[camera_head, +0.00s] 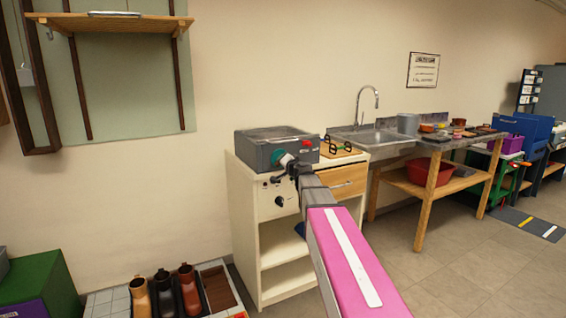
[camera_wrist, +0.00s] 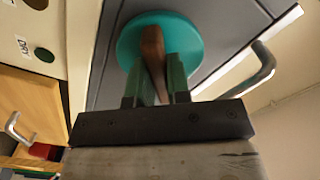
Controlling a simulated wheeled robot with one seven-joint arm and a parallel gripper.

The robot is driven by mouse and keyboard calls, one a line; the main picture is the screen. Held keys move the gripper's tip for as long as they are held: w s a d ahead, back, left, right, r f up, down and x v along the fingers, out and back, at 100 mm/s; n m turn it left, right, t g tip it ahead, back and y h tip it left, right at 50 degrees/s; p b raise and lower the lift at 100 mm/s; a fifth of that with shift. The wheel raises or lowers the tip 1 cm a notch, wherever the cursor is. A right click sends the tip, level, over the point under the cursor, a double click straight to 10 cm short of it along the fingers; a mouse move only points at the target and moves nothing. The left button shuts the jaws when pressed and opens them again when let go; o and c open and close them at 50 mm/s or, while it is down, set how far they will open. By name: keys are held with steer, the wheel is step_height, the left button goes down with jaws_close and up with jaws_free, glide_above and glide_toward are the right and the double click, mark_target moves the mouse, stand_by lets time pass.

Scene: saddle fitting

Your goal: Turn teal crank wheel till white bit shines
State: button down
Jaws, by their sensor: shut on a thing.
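The teal crank wheel (camera_wrist: 190,38) is a round disc on the face of a grey box (camera_wrist: 108,75). A brown handle (camera_wrist: 152,48) stands out from the wheel. My gripper (camera_wrist: 155,72) has its two fingers on either side of this handle and is shut on it. In the head view the wheel (camera_head: 276,156) shows at the front of the grey box (camera_head: 262,152), partly covered by my gripper (camera_head: 285,161). I cannot make out a lit white bit in either view.
The box sits on a cream cabinet (camera_head: 245,215) with a wooden drawer (camera_head: 347,183) and open shelves. A sink (camera_head: 378,137) and a wooden-legged table (camera_head: 432,195) stand farther right. Boots (camera_head: 163,290) stand on the floor at left.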

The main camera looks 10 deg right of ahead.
stand_by(0.4)
steer(key=c, duration=1.1)
jaws_free()
steer(key=shift+s, duration=0.15)
steer(key=v, duration=1)
steer(key=shift+s+d, duration=0.1)
steer(key=shift+s, duration=0.15)
